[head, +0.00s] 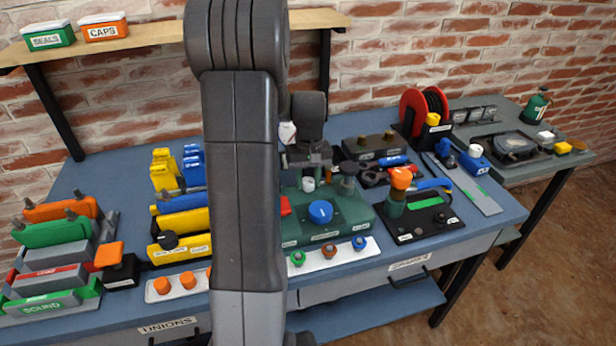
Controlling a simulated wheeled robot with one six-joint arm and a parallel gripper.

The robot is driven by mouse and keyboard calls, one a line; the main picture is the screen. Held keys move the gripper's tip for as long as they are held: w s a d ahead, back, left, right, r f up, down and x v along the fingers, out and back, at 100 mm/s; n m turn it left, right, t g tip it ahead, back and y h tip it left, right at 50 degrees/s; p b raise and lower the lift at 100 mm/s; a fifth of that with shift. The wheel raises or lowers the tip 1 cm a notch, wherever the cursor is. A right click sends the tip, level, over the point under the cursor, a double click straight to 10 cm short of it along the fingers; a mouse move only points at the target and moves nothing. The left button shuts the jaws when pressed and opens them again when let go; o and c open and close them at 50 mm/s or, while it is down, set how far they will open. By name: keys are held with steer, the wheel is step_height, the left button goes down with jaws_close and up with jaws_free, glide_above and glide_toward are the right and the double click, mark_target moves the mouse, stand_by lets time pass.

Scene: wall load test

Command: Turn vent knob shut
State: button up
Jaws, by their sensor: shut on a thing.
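A green panel (350,217) on the blue bench carries a large blue knob (320,211) at its front middle. A small white knob (308,184) stands behind it, and a dark knob (347,187) is at the back right. My gripper (309,172) points down over the back of the panel and is shut at the white knob, which I take to be the vent knob. My arm hides the panel's left part. The fingertips are small and partly dark, so the exact grip and the knob's turn angle cannot be read.
A red hose reel (424,108) and a black board with an orange-topped valve (400,180) stand to the right. A strip with several small knobs (329,252) lies in front of the panel. Yellow and blue blocks (180,167) stand left of my arm.

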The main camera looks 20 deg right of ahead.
mark_target(309, 180)
steer(key=m, duration=0.4)
steer(key=shift+m+p, duration=0.3)
steer(key=shift+m, duration=0.1)
stand_by(0.4)
steer(key=o, duration=1)
steer(key=shift+r, duration=0.1)
step_height(309, 180, up, 14)
steer(key=shift+s+d+f, duration=0.1)
steer(key=shift+d+f, duration=0.05)
steer(key=shift+f, duration=0.15)
